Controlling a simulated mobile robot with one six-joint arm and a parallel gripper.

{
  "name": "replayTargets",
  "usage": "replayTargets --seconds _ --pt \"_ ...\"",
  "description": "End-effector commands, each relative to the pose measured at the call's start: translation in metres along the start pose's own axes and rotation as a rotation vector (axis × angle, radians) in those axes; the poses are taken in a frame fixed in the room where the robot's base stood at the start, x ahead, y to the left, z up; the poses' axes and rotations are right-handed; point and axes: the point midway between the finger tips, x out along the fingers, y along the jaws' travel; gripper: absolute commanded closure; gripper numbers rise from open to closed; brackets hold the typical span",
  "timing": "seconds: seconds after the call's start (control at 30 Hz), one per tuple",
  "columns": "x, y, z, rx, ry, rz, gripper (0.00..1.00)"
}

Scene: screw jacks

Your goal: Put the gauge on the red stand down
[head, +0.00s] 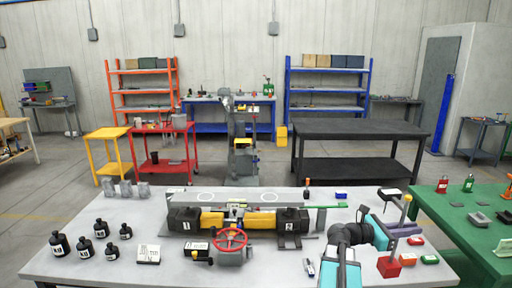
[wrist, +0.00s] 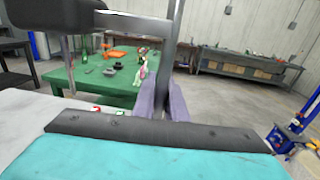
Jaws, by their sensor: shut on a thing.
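The gauge on the red stand shows at the right of the grey table in the head view: a red block base (head: 388,267), a slanting grey post (head: 406,212) and a dark gauge (head: 390,192) at the top. My gripper (head: 400,229), with purple fingers, is shut on the post. In the wrist view the post (wrist: 169,50) runs down between the fingers (wrist: 164,100), and a dark part, likely the gauge (wrist: 28,14), is at top left. The base is hidden there. I cannot tell whether the base touches the table.
Black bottles (head: 59,244) stand at left. A green table (head: 460,226) adjoins at right.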

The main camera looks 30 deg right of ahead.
Motion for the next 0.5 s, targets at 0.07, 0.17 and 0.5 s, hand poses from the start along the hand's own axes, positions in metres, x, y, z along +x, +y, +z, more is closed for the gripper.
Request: replayTargets --seconds 0.07,0.17,0.5 --pt "-0.014 0.010 0.002 0.001 -0.008 0.023 1.00" --pt "-0.031 0.021 -0.001 0.002 -0.007 0.052 1.00" --pt "-0.089 0.056 -0.010 0.001 -0.006 0.148 1.00"
